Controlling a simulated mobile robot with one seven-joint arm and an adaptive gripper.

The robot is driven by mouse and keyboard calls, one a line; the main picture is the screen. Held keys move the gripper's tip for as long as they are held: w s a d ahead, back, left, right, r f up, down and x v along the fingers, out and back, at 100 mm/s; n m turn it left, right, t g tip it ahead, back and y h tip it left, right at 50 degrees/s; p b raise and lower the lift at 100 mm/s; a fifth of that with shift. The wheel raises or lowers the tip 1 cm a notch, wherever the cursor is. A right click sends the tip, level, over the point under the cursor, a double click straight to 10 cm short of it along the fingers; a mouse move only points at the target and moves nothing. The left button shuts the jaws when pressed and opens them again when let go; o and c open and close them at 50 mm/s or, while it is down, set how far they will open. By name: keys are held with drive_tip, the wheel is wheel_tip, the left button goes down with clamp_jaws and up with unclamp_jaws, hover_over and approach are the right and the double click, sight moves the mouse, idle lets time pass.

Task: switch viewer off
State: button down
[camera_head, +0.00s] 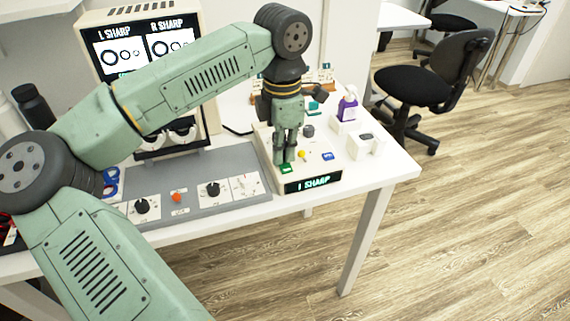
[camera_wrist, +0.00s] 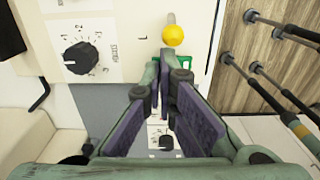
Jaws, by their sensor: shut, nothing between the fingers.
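The viewer (camera_head: 97,19), a cream case at the back left, has a lit screen reading "L SHARP" and "R SHARP" over dark rings; my arm crosses part of it. A cream control box (camera_head: 263,146) with a lit "I SHARP" display (camera_head: 313,183) stands right of it. A green rocker or button (camera_head: 287,170) sits at its front left, a yellow-tipped lever (camera_head: 302,154) beside it. My gripper (camera_head: 281,161) is shut and empty, pointing down at the green part; contact is unclear. In the wrist view the fingertips (camera_wrist: 167,58) partly hide the green part (camera_wrist: 187,66), below the yellow ball (camera_wrist: 173,36).
A grey panel (camera_head: 240,160) with black knobs and an orange button (camera_head: 177,197) lies to the left. A blue button (camera_head: 327,156) and black knob (camera_head: 308,130) are on the control box. A purple bottle (camera_head: 347,109) stands behind right. The table's right front is clear.

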drive_tip(key=shift+r+p, duration=2.15)
drive_tip(key=shift+r, duration=1.3)
drive_tip(key=shift+s+f, duration=0.1)
